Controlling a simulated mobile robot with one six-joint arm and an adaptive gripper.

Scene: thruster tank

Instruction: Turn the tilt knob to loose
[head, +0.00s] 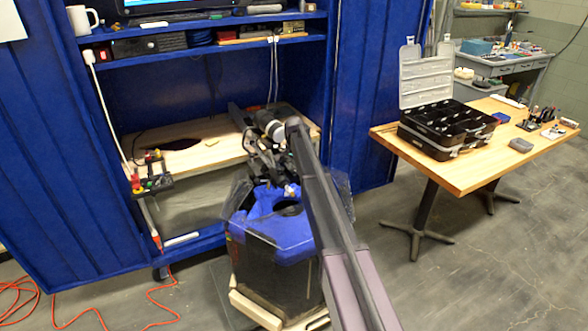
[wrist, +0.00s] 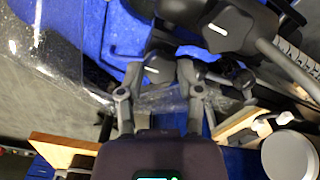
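The thruster tank (head: 272,268) stands on the floor in the middle of the head view, a dark clear-walled vessel with a blue top (head: 262,222). My gripper (head: 268,165) is above it, among dark fittings. In the wrist view, my gripper (wrist: 160,72) has its two fingers apart. A small dark knob (wrist: 157,68) with a white pointer mark lies between the fingertips; I cannot tell whether they touch it. A larger dark knob (wrist: 228,28), also with a white mark, sits above right of it. I can read no label, so I cannot tell which is the tilt knob.
A blue cabinet with a wooden worktop (head: 190,145) stands behind the tank. A wooden table (head: 480,150) with an open black case (head: 445,130) is at the right. A red cable (head: 90,308) lies on the floor at left. The floor at front right is clear.

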